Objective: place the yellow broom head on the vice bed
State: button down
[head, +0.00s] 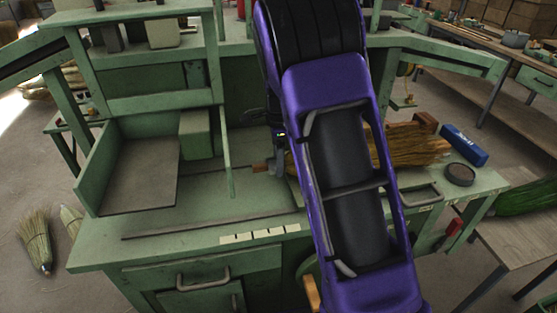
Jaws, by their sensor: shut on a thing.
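The yellow broom head (412,149) lies roughly level over the right part of the green bench, its straw fanning to the right. A short brown wooden end (262,167) shows left of my arm, in line with it. My gripper (279,160) is mostly hidden behind my purple arm and appears shut on the broom head near this end. I cannot tell whether the straw touches the bench. What looks like the vice bed is the flat grey plate (140,178) between green walls at the bench's left; it is bare.
A blue box (464,145), a dark round tin (460,174) and a brown block (425,122) sit at the bench's right. A green upright post (228,150) and a green block (197,135) stand near the plate. The front left bench top is clear.

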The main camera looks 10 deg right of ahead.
jog(key=shift+c, duration=0.4)
grip_release()
jog(key=shift+r, duration=0.1)
notch_tip(320, 180, up, 12)
jog(key=shift+d+p, duration=0.15)
jog(key=shift+p, duration=0.15)
